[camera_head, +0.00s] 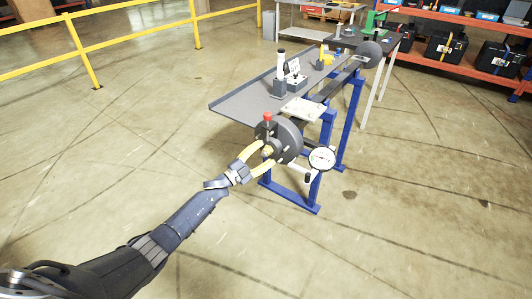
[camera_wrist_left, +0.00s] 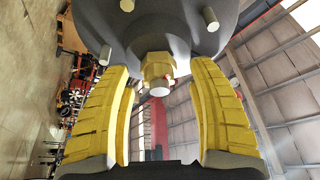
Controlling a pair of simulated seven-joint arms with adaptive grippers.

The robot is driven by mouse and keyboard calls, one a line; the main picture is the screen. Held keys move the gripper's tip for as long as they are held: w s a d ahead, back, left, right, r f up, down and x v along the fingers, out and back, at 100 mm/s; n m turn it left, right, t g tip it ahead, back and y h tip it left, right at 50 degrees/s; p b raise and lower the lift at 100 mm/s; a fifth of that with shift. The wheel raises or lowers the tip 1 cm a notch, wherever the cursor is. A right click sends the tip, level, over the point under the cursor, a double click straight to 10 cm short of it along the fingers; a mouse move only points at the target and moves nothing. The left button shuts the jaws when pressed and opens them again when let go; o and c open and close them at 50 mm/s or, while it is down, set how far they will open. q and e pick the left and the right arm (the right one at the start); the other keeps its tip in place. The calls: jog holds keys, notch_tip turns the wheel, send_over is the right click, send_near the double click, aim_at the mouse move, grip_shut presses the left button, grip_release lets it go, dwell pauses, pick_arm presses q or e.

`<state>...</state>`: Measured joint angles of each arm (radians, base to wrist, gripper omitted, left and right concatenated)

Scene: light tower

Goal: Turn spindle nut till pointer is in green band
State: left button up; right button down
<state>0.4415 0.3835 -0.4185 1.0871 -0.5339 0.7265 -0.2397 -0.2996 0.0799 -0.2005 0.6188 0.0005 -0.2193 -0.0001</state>
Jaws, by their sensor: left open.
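The spindle nut (camera_wrist_left: 157,68) is a brass-coloured hex at the centre of a dark round flange (camera_wrist_left: 185,28) in the left wrist view. In the head view the nut (camera_head: 268,150) sits on the front of the dark disc (camera_head: 288,140). My left gripper (camera_head: 263,157) has its yellow fingers spread either side of the nut. In the wrist view the fingers (camera_wrist_left: 160,95) are open with visible gaps to the nut. A white dial gauge (camera_head: 321,158) stands right of the disc; its pointer and green band are too small to read surely. My right gripper is not in view.
A red knob (camera_head: 268,116) sticks up above the disc. The disc is on a blue-legged bench with a grey top (camera_head: 245,101) carrying several small fixtures. Yellow rails (camera_head: 140,45) and a loaded orange shelf (camera_head: 455,68) stand behind. The floor in front is clear.

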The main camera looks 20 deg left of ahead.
pick_arm(q)
jog(key=v, duration=1.1)
jog(key=shift+s, duration=0.2)
jog(key=s+d+r+n+t+y, duration=0.25)
jog(key=s+n+y, duration=0.25)
jog(key=s+n, duration=0.3)
jog(key=w+d+n, duration=0.1)
jog(key=w, duration=0.5)
jog(key=w+d+n+g+y, duration=0.1)
jog(key=w+d+n, duration=0.1)
jog(key=w, duration=0.4)
jog(key=w+d+n+g, duration=0.1)
jog(key=w, duration=0.5)
jog(key=shift+d+r+y, duration=0.2)
jog(key=shift+y, duration=0.2)
